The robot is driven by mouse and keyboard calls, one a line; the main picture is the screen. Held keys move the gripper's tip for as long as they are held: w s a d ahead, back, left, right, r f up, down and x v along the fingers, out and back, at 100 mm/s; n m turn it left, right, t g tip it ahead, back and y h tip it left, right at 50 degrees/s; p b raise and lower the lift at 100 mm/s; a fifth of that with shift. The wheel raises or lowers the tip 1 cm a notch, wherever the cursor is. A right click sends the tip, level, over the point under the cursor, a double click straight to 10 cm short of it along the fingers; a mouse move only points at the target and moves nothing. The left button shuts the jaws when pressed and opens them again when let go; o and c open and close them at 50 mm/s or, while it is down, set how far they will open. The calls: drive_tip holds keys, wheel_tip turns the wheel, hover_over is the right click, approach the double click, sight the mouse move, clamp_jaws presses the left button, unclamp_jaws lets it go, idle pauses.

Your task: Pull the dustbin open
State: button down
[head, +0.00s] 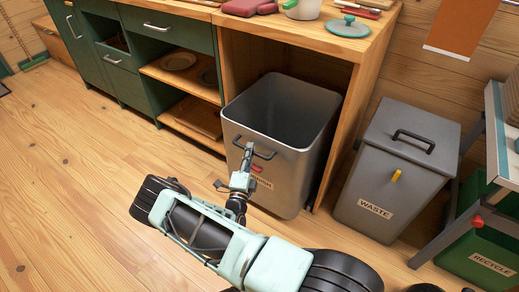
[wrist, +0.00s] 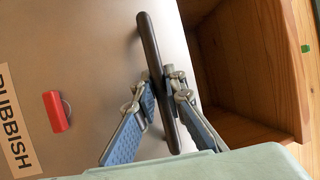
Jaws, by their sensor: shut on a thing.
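The dustbin (head: 296,180) is a grey, open-topped box at the wooden cabinet bay. Its front stands out beyond the bay's frame, and its inside shows dark and empty. A dark bar handle (wrist: 150,45) crosses its front near the rim. The handle also shows in the head view (head: 265,155). My gripper (wrist: 165,80) is shut on the handle, one finger on each side of the bar.
The wooden cabinet (head: 374,80) frames the bin, with open shelves and green drawers to the left. A lidded grey WASTE bin (head: 374,180) stands close on the right, beside a trolley and a green RECYCLE bin (head: 482,262). The wooden floor (head: 80,190) at left is clear.

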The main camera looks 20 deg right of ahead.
drive_tip(key=s+a, duration=0.9)
drive_tip(key=a, duration=0.3)
drive_tip(key=s+a+b, duration=0.1)
drive_tip(key=s+a, duration=0.8)
drive_tip(key=a, duration=0.2)
drive_tip(key=shift+s+a+b, duration=0.3)
drive_tip(key=shift+a, duration=0.1)
drive_tip(key=c, duration=2)
unclamp_jaws()
drive_tip(key=shift+o, duration=0.2)
drive_tip(key=v, duration=1.2)
drive_tip(key=shift+w+f, duration=0.1)
